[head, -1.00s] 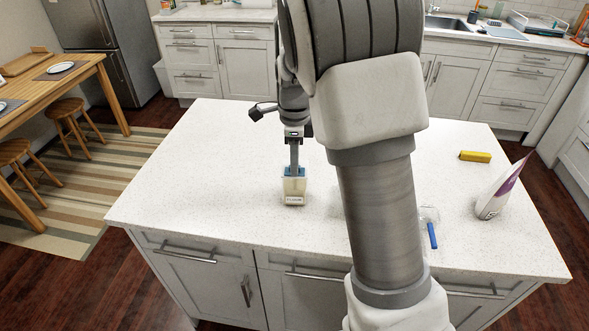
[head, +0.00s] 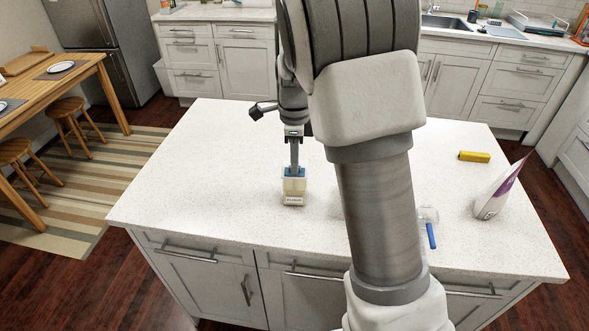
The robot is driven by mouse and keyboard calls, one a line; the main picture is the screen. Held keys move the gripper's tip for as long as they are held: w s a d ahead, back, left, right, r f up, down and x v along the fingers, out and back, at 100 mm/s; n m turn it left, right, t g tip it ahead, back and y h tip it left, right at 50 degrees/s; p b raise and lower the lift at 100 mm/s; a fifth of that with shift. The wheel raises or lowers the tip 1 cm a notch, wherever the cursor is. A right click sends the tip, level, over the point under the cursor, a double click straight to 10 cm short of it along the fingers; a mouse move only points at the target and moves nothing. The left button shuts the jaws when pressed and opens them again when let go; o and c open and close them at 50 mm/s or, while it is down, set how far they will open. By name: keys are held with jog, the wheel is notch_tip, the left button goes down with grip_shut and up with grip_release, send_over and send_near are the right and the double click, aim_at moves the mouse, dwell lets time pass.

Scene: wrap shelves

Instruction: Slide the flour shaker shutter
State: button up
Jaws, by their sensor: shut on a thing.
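The flour shaker (head: 293,194) stands upright on the white island counter, left of my arm in the head view. The fingertips and the shutter itself are too small and too covered to make out.
A clear item with a blue handle (head: 431,235) lies partly behind my arm. The counter's left side is clear.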

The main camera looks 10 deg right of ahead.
jog(key=shift+w+d+p, duration=0.25)
jog(key=shift+w+p, duration=0.15)
jog(key=shift+w, duration=0.4)
jog(key=shift+w+d+p, duration=0.25)
jog(key=shift+w+p, duration=0.15)
jog(key=shift+w, duration=0.4)
jog(key=o, duration=0.5)
jog(key=shift+o, duration=0.2)
notch_tip(320, 180, up, 7)
jog(key=p, duration=0.5)
jog(key=shift+p, duration=0.4)
